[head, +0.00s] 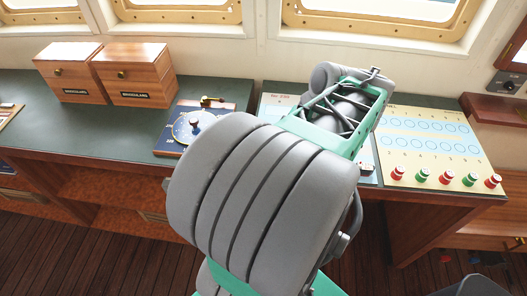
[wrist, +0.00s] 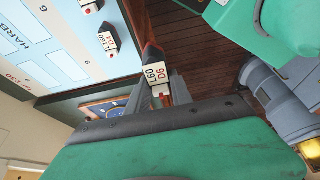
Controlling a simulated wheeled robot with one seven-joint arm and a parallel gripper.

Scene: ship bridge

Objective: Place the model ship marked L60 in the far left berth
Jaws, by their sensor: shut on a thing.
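My gripper (wrist: 158,90) is shut on a small model ship (wrist: 155,74) in the wrist view. The ship's white top reads L60 in black and D6 in red. It is held out past the board's edge, over the dark wood floor in that view. The pale blue harbour board (wrist: 45,55) shows numbered berths. A second dark-hulled ship (wrist: 107,42), with a white top that seems to read L60 and D4, sits on the board, and part of another ship (wrist: 88,6) shows at the top. In the head view my arm hides the gripper, the held ship and much of the harbour board (head: 275,104).
On the green counter (head: 118,128) stand two wooden boxes (head: 140,72) at the left and a blue dial panel (head: 188,138). A cream board with blue circles and red and green pegs (head: 425,145) lies at the right. Windows line the back.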

